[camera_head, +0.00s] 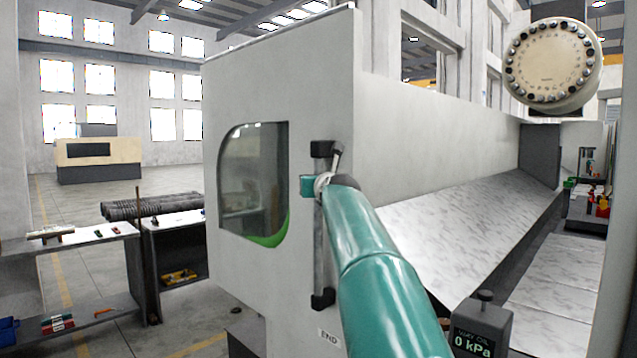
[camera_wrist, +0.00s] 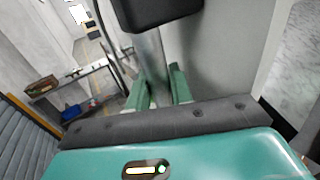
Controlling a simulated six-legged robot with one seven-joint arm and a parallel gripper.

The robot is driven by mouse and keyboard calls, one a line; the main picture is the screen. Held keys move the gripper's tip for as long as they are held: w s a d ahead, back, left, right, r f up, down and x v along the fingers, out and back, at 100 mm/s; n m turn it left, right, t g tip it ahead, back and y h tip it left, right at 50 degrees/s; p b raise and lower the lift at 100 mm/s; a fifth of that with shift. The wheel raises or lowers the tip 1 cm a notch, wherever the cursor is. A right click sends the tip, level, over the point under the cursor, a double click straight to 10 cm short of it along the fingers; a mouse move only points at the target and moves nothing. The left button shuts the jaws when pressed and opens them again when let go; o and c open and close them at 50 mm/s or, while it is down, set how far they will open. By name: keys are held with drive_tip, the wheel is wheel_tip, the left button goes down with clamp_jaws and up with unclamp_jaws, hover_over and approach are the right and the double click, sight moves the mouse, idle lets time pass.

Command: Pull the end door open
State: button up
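The end door (camera_head: 240,110) is a pale grey panel with a rounded window, on the end of a large machine. A label reading END is near its bottom edge. The door looks flush with the machine. Its handle (camera_head: 319,255) is an upright metal bar between two black mounts near the door's right edge. My gripper (camera_head: 316,187) is at the upper part of the bar, with a teal finger showing on its left. In the wrist view the handle (camera_wrist: 152,58) runs down between the two green fingers (camera_wrist: 160,90), which appear closed around it. The contact itself is partly hidden.
A shelf bench (camera_head: 85,240) and a table with dark rods (camera_head: 155,205) stand left of the machine. A gauge box reading 0 kPa (camera_head: 480,325) is at the lower right. Open floor (camera_head: 75,200) lies behind the benches.

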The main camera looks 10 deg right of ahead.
drive_tip(key=o, duration=0.3)
drive_tip(key=shift+a, duration=0.15)
drive_tip(key=shift+o, duration=0.5)
drive_tip(key=s+d, duration=0.1)
drive_tip(key=s, duration=1.2)
drive_tip(key=shift+s, duration=0.35)
drive_tip(key=shift+d, duration=0.15)
